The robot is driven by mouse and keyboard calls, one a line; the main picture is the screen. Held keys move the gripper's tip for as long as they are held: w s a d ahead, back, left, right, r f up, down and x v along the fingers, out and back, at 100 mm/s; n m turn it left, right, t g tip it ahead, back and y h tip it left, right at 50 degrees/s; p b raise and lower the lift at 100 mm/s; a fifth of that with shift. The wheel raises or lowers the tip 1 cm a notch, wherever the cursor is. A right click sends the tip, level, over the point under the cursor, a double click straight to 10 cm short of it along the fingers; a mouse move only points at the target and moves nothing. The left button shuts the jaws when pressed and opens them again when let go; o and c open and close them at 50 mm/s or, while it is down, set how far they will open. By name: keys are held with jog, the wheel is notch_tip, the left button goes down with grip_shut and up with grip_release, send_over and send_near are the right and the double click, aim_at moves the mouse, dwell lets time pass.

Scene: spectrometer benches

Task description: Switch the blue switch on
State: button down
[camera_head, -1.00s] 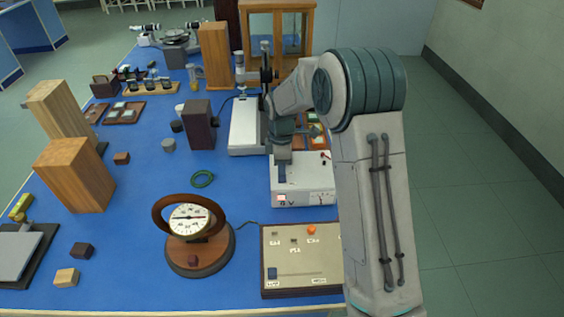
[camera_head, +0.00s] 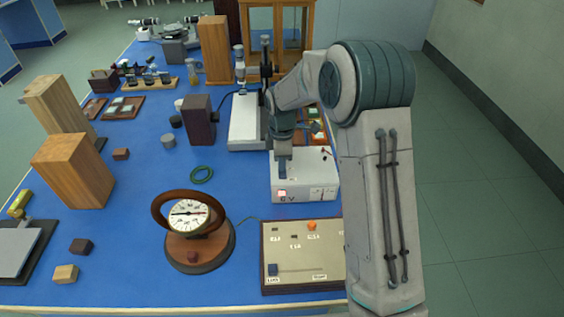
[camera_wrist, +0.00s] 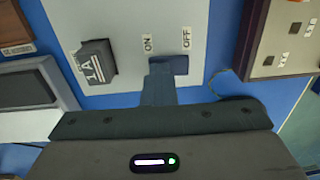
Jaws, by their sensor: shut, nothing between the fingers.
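A small dark blue rocker switch (camera_wrist: 179,64) sits on a pale box (camera_wrist: 120,20), between the printed words ON at its left and OFF at its right in the wrist view. My gripper (camera_wrist: 160,68) is shut and empty, with its fingertips over the ON-side part of the switch. They hide that part, and I cannot tell whether they press on it. In the head view my gripper (camera_head: 283,172) points down over the top of the white box (camera_head: 308,188), and the switch cannot be made out there.
A dark block marked 1A (camera_wrist: 95,62) stands on the same box. A beige panel (camera_head: 300,260) lies in front, with a round dial instrument (camera_head: 190,220) to its left. A microscope-like stand (camera_head: 240,70) is behind.

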notch_tip(320, 180, up, 5)
jog(key=p, duration=0.3)
jog(key=shift+w+f, duration=0.1)
jog(key=shift+w, duration=0.05)
notch_tip(320, 180, up, 8)
jog(key=b, duration=0.2)
jog(key=s+d+r+m+t, duration=0.1)
jog(key=s+d+r+m, duration=0.35)
jog(key=s+r, duration=0.2)
jog(key=s+d+f+m+t, duration=0.1)
jog(key=s+d+m, duration=0.2)
jog(key=s+m, duration=0.3)
jog(key=s+d+f+m+t, duration=0.1)
jog(key=s+d+m, duration=0.3)
jog(key=s, duration=1.1)
jog(key=m, duration=0.3)
jog(key=shift+s+t, duration=0.3)
